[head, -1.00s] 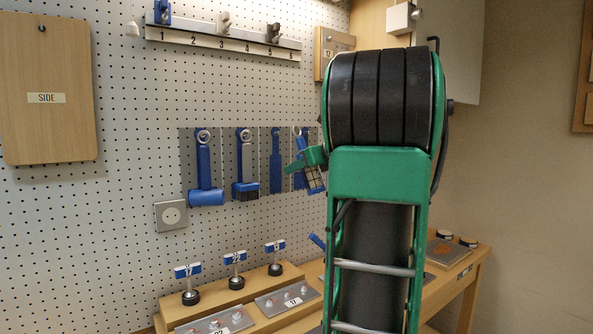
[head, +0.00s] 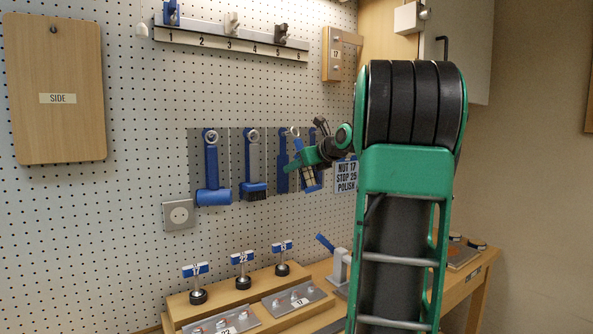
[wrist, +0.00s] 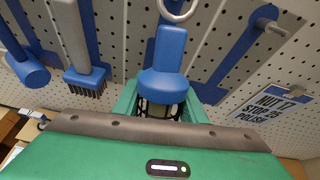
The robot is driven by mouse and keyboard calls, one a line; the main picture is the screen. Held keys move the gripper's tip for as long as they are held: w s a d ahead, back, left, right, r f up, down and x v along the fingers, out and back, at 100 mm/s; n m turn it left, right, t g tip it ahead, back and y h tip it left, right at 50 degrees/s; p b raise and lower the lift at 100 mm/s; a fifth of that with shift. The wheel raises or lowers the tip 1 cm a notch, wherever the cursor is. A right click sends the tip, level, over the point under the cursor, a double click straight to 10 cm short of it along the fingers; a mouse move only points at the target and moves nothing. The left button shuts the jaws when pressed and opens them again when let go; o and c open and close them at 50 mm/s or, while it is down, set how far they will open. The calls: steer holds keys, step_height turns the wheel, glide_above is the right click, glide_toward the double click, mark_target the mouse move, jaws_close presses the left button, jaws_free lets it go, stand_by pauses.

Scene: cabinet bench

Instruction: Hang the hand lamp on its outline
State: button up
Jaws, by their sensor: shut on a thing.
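The hand lamp has a blue body (wrist: 165,62), a pale ring at its top and a wire cage. My gripper (wrist: 160,108) is shut on it around the cage in the wrist view. In the head view the lamp (head: 308,178) hangs down in front of the tool boards, its ring beside the third board's top. A blue painted outline (head: 283,172) is partly behind the lamp. Another blue outline (wrist: 236,58) with a bare peg (wrist: 268,22) lies to its right in the wrist view. I cannot tell whether the ring is around a peg.
A blue mallet (head: 213,195) and a brush (head: 254,190) hang left of the lamp. A text sign (head: 346,177) is on the right. Below, the bench holds numbered stands (head: 243,282) and metal plates (head: 298,299). A numbered rail (head: 230,44) runs above.

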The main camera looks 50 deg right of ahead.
mark_target(311, 168)
steer(key=shift+r+x, duration=0.2)
steer(key=shift+x, duration=1.25)
steer(key=shift+w, duration=0.15)
steer(key=o, duration=1.4)
steer(key=v, duration=1)
steer(key=shift+s, duration=0.4)
